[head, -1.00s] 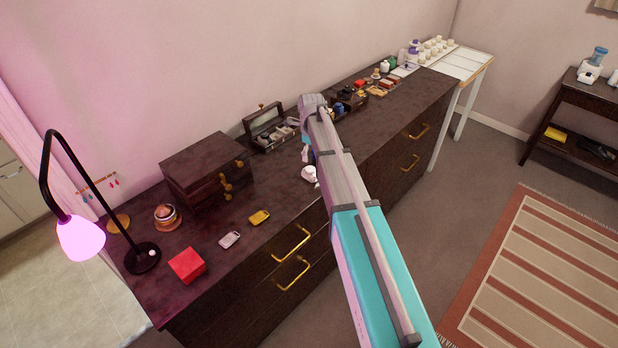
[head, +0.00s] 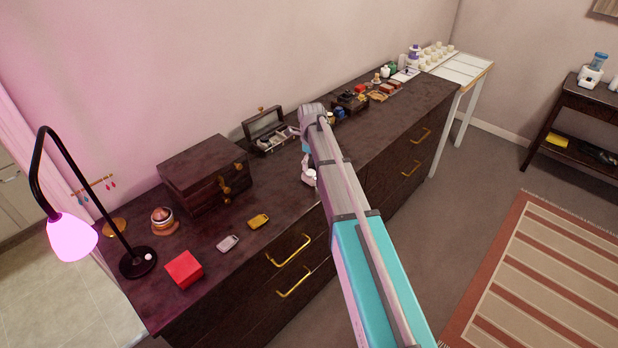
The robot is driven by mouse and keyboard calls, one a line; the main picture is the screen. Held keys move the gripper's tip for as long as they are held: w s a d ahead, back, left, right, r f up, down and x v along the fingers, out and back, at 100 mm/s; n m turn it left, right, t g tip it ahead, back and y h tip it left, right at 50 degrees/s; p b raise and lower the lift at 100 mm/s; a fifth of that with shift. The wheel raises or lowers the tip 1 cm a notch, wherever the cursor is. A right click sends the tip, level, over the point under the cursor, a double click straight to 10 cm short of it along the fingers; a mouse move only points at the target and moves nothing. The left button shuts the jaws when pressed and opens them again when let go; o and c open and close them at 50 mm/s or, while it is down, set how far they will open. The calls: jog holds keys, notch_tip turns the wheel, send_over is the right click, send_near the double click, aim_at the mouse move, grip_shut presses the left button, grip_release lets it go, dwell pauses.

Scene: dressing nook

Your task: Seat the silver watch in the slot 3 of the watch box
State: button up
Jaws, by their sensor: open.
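The watch box (head: 259,150) stands open against the wall on the dark dresser, its lid raised. Small light items show inside, but I cannot tell which slot is which. A small silver piece (head: 228,243), which looks like the silver watch, lies flat on the dresser near the front edge. A similar gold piece (head: 258,221) lies behind it to the right. My gripper (head: 309,176) is partly hidden by my arm, over the dresser to the right of the watch box and well away from the silver piece. It is open, and I see nothing held in it.
A dark drawer chest (head: 205,173) stands left of the watch box. Several small items crowd the dresser's far end. The front strip near the silver piece is clear.

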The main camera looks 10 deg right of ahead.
aim_at(312, 173)
jog(key=shift+w+d+f+b, duration=0.1)
jog(key=shift+f+b, duration=2.2)
jog(key=shift+f, duration=0.2)
jog(key=shift+c, duration=0.3)
jog(key=c, duration=1.3)
